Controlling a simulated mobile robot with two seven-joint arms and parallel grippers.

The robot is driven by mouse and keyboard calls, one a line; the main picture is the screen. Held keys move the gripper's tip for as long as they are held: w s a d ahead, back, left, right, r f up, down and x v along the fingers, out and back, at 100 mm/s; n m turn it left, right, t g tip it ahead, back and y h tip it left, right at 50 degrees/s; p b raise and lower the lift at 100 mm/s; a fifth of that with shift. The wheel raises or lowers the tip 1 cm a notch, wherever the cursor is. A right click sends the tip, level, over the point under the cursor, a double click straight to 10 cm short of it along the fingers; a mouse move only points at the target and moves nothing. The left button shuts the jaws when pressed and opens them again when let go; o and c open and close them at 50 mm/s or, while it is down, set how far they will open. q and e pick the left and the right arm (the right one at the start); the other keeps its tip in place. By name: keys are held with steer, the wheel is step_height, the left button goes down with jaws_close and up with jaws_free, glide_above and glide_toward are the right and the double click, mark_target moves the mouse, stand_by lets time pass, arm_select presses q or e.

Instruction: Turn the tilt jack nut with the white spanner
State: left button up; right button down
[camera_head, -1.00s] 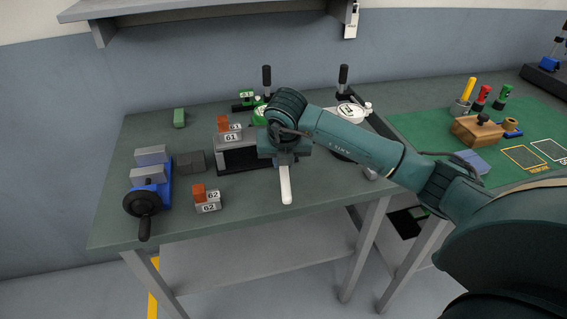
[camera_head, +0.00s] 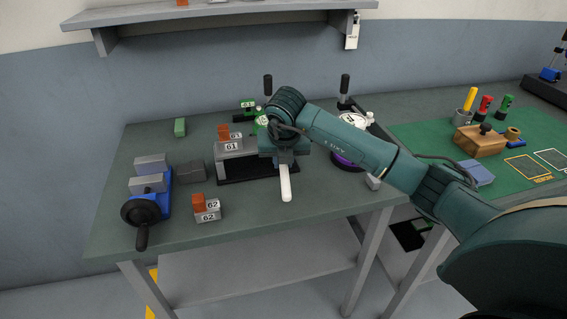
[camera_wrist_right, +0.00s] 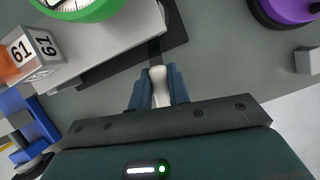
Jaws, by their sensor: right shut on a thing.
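The white spanner (camera_head: 286,184) is in my right gripper (camera_head: 284,160), its pale handle pointing toward the table's front edge in the head view. In the right wrist view the gripper (camera_wrist_right: 159,92) is shut on the spanner (camera_wrist_right: 160,88), which lies between the two fingers; its dark far end reaches the edge of a grey block on a black plate. The green-rimmed dial (camera_wrist_right: 75,8) shows at the top left there, and partly behind my wrist in the head view (camera_head: 261,123). I cannot make out the tilt jack nut. My left gripper is out of view.
Blocks marked 61 (camera_head: 231,146) and 62 (camera_head: 208,216) stand left of my gripper. A blue vise with a black handwheel (camera_head: 141,212) is at the left. A purple-based round device (camera_head: 343,160) is partly behind my forearm. The front-middle tabletop is clear.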

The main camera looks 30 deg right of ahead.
mark_target(285, 171)
steer(key=shift+s, duration=0.1)
steer(key=shift+s+a+p, duration=0.15)
steer(key=shift+s+a, duration=0.15)
steer(key=shift+s, duration=0.35)
steer(key=shift+s+a+p, duration=0.1)
steer(key=shift+s+a, duration=0.25)
steer(key=shift+s, duration=0.3)
steer(key=shift+s+a+p, duration=0.15)
steer(key=shift+s+a, duration=0.15)
steer(key=shift+s, duration=0.35)
steer(key=shift+r, duration=0.1)
